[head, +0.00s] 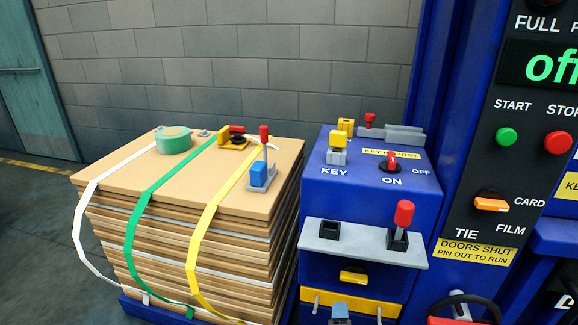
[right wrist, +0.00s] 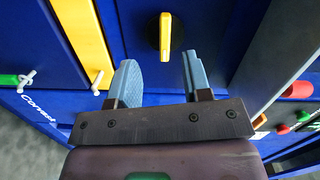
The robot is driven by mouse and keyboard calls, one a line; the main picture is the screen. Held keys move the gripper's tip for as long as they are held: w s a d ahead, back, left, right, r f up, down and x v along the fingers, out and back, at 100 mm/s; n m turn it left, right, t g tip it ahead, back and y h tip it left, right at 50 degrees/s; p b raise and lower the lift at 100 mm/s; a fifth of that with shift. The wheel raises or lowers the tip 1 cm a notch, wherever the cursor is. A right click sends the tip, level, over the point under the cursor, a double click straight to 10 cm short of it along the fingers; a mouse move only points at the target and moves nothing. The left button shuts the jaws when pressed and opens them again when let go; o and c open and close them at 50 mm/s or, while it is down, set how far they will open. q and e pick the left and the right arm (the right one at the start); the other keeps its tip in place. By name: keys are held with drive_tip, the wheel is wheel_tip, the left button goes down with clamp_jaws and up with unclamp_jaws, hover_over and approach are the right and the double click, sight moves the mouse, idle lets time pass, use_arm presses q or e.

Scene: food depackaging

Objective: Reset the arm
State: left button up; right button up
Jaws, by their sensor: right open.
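My right gripper (right wrist: 158,68) is open in the right wrist view, with its two blue-grey fingers apart and nothing between them. Ahead of the fingertips is a yellow handle (right wrist: 165,37) on a blue machine front, apart from the fingers. In the head view a small blue-grey part of my right gripper (head: 340,309) shows at the bottom edge, below the yellow handle (head: 353,277) and in front of a yellow bar (head: 380,308). The rest of my right arm is hidden or out of frame. My left gripper is in neither view.
The blue machine (head: 315,187) carries a grey shelf (head: 350,239) with a red-knobbed lever (head: 403,214). Right of it is a control panel (head: 525,115) with buttons. A strapped stack of boards (head: 195,235) stands left. Open floor (head: 25,220) lies far left.

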wheel_tip(320, 180, up, 4)
drive_tip(key=w+a+n+y, duration=0.2)
drive_tip(key=n+y, duration=0.1)
drive_tip(key=n, duration=0.2)
drive_tip(key=s+d+r+n+g+y, duration=0.1)
drive_tip(key=s+d+r+n+y, duration=0.15)
drive_tip(key=s+n, duration=0.4)
drive_tip(key=s+d+f+n+g+h, duration=0.1)
drive_tip(key=s+d+n, duration=0.3)
drive_tip(key=s, duration=0.7)
drive_tip(key=s+d+f+n+g+h, duration=0.1)
drive_tip(key=s+d+f+n+g, duration=0.2)
drive_tip(key=s+d, duration=0.5)
drive_tip(key=s+f+g, duration=0.1)
drive_tip(key=s, duration=0.3)
drive_tip(key=shift+f+n+p, duration=0.2)
drive_tip(key=shift+n+p, duration=0.15)
